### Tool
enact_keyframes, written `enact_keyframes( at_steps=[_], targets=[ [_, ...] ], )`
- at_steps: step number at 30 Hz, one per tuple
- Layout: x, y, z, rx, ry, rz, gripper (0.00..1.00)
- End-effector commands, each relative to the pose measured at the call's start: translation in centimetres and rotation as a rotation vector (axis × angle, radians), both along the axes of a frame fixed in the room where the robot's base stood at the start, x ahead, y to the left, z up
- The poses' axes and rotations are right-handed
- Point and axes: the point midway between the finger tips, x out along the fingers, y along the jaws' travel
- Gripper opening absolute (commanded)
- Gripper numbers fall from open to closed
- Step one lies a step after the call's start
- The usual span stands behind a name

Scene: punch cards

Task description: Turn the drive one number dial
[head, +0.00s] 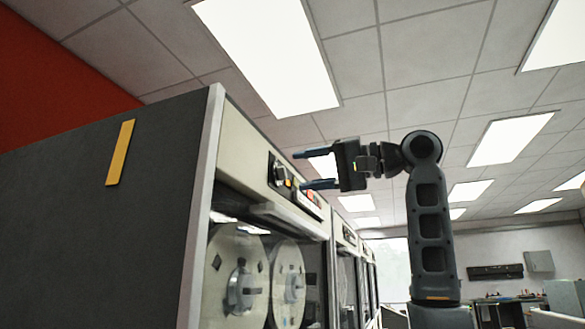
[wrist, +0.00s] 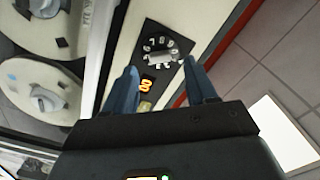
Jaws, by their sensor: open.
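The number dial (wrist: 160,58) shows in the wrist view as a grey knob on a black plate with white numerals around it. It sits on the cream upper panel of a tape drive. In the head view the dial (head: 278,172) is a dark square on that panel, seen from the side. My gripper (head: 312,168) is open, its two blue fingers pointing left at the panel. In the wrist view my gripper (wrist: 165,78) has one finger on each side of the dial's line, with the knob visible between and just beyond the tips. I cannot tell whether the fingers touch it.
Lit orange digits (wrist: 147,85) and a pale button (wrist: 145,106) sit beside the dial. Tape reels (head: 240,270) stand behind the drive's window below. A grey cabinet side (head: 90,220) with a yellow strip fills the left. The space right of the panel is open around my arm.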

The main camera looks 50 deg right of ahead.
Motion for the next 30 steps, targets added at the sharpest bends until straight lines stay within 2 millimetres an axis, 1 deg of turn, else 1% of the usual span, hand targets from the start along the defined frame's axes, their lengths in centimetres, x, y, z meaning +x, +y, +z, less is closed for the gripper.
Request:
enact_keyframes(
  at_steps=[1, 3, 7, 11, 18, 30],
  targets=[
    [0.8, 0.3, 0.2, 0.001, 0.001, 0.001, 0.56],
    [1.7, 0.6, 0.2, 0.001, 0.001, 0.002, 0.56],
    [2.9, 1.0, 0.1, 0.001, 0.001, -0.001, 0.56],
    [3.4, 1.2, 0.0, 0.0, 0.0, 0.0, 0.56],
    [3.4, 1.2, 0.0, 0.0, -0.001, 0.0, 0.56],
    [3.4, 1.2, 0.0, 0.0, -0.001, 0.0, 0.18]
  ],
)
